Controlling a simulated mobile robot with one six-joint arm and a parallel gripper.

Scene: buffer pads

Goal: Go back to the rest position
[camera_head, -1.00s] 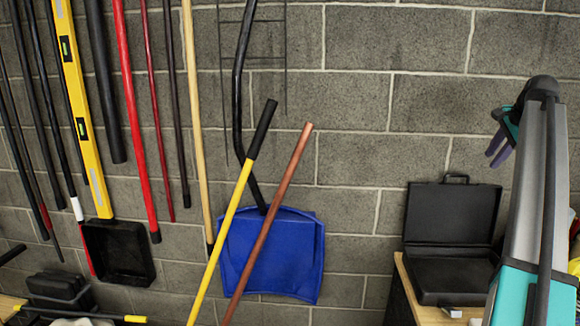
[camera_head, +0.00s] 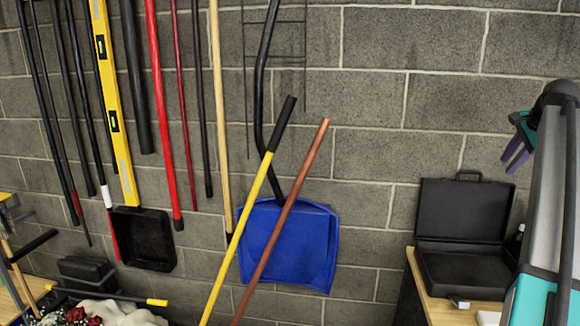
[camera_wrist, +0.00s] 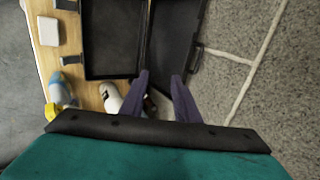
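My gripper (camera_head: 508,164) is at the right side of the head view, raised in front of the block wall, with two purple fingers. In the wrist view my gripper (camera_wrist: 160,76) has its fingertips apart with nothing held between them. It hangs above the wooden tabletop and the open black case (camera_head: 463,210), which also shows in the wrist view (camera_wrist: 110,40). My grey and teal arm fills the right edge of the head view.
A white bottle (camera_wrist: 110,97), a blue and yellow bottle (camera_wrist: 60,92) and a white box (camera_wrist: 48,31) are on the wooden table (camera_head: 430,290). A blue dustpan (camera_head: 310,245) and several long-handled tools are at the wall on the left.

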